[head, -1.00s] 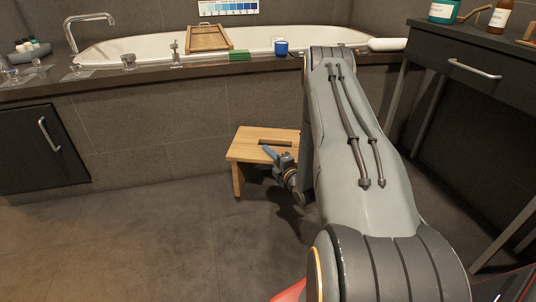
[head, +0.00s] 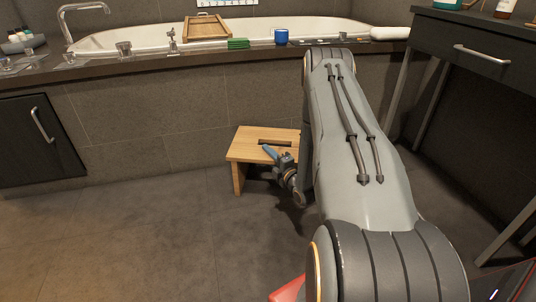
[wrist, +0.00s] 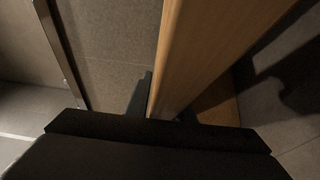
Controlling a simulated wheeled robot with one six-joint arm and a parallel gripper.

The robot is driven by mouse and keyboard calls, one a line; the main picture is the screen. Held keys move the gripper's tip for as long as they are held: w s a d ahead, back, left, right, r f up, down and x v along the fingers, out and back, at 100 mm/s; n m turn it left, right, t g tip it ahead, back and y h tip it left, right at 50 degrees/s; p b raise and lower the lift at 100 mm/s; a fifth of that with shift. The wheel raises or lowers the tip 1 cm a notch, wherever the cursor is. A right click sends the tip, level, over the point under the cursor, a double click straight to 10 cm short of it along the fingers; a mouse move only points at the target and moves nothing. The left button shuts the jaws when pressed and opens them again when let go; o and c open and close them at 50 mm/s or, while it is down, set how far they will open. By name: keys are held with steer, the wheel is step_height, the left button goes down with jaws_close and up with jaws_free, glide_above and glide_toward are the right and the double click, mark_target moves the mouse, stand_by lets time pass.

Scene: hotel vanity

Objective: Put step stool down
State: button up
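The step stool (head: 250,143) is light wood with a slot in its top. It appears upright in the head view, left of my forearm, in front of the bathtub panel. My arm hides its right part. My gripper (head: 272,156) is at the stool's front edge, with a blue part at the top surface. In the wrist view the stool's wooden board (wrist: 205,55) runs up between the dark finger tips, and my gripper (wrist: 172,112) appears shut on it. I cannot tell whether the stool's legs touch the floor.
The tiled bathtub panel (head: 165,120) stands behind the stool. A dark cabinet (head: 35,150) is at left and a dark vanity table (head: 465,45) with a leg frame at right. The floor (head: 140,240) left of and in front of the stool is clear.

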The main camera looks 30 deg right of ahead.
steer(key=shift+o, duration=1.1)
steer(key=shift+r, duration=0.2)
steer(key=s+p, duration=0.6)
steer(key=s, duration=0.6)
